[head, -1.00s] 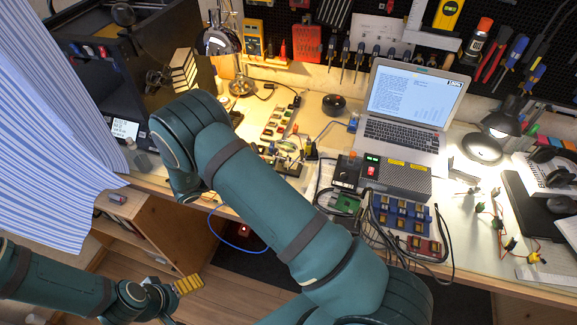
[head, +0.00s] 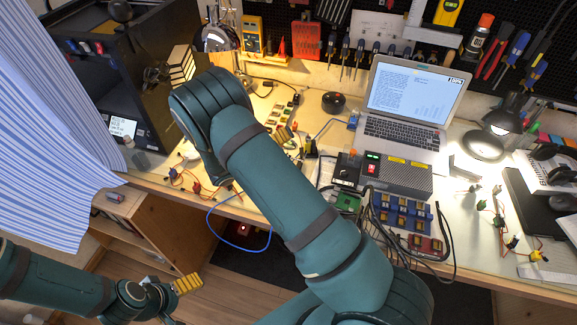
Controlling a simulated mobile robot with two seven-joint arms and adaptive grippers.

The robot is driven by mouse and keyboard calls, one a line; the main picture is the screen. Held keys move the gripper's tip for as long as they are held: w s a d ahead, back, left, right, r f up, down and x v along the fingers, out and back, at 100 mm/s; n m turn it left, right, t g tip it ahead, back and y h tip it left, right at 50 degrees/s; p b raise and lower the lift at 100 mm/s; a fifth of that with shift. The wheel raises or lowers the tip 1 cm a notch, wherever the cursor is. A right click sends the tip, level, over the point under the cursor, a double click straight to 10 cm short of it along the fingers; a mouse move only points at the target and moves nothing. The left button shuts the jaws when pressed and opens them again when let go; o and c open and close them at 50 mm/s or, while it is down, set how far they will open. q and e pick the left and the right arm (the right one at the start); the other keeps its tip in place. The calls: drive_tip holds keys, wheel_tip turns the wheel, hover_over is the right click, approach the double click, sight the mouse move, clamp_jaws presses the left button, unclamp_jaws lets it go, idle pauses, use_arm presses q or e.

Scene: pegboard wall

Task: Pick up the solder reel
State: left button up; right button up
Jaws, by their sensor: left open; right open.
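My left gripper (head: 180,288) is low at the lower left, over the floor in front of the bench and far from the reel. It is open, with a yellow ribbed pad showing and nothing seen in it. My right arm crosses the middle of the head view, its bend near the lamp, left of the reel.
A laptop (head: 408,105) and a grey power unit (head: 396,177) stand right of the reel. A desk lamp (head: 216,40) stands to its left. Wired clips (head: 197,187) lie at the bench's front left. Tools hang on the pegboard behind. Bench around the reel is mostly clear.

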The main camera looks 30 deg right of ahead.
drive_tip(key=c, duration=1.3)
drive_tip(key=shift+c, duration=0.2)
drive_tip(key=shift+r, duration=0.2)
